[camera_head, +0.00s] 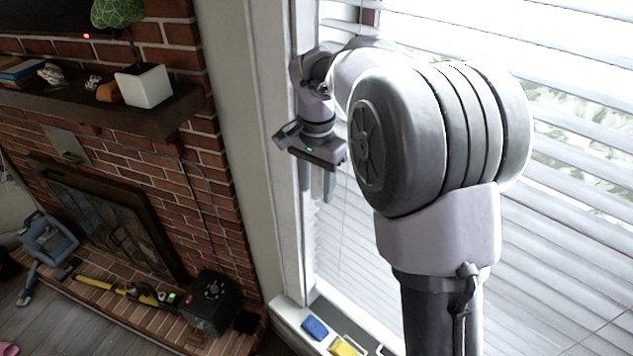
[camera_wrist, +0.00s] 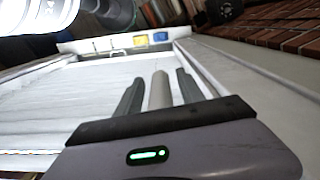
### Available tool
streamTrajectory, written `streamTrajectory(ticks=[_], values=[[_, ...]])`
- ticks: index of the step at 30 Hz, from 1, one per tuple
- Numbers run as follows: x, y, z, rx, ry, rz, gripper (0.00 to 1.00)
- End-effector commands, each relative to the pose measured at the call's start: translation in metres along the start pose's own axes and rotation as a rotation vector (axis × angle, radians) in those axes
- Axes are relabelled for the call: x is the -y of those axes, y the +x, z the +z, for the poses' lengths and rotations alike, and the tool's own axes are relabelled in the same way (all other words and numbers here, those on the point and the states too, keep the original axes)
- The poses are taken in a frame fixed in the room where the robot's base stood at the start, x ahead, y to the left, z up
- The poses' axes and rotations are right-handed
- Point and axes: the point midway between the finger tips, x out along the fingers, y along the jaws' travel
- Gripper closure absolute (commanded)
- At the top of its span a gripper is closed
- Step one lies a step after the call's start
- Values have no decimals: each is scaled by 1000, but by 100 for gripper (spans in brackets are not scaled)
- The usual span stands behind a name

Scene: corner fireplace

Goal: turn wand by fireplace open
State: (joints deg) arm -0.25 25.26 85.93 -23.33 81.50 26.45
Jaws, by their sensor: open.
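The wand (camera_wrist: 160,92) shows in the wrist view as a pale, slim rod between the two dark fingers of my gripper (camera_wrist: 159,76). A gap shows on each side of it, so the fingers do not look closed on it. In the head view my gripper (camera_head: 316,193) points down at the left edge of the window, in front of the white blinds (camera_head: 560,240). The blind slats are tilted and bright light comes through the upper ones. The wand's upper end is hidden behind my gripper.
The brick fireplace (camera_head: 205,205) with a wooden mantel (camera_head: 165,118) stands left of the window. The sill below holds a blue item (camera_head: 315,328) and a yellow item (camera_head: 345,347). A black box (camera_head: 210,303) sits on the hearth. The window frame is close beside my gripper.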

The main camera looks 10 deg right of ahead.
Motion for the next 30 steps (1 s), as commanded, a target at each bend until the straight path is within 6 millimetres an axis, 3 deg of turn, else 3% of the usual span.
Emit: streamTrajectory(ticks=[5,15,21,30], values=[[1,-23,-1,-3,1,-4,55],[0,-121,-1,-2,1,-3,55],[0,-164,0,-1,1,-1,55],[0,-174,0,-1,0,0,55]])
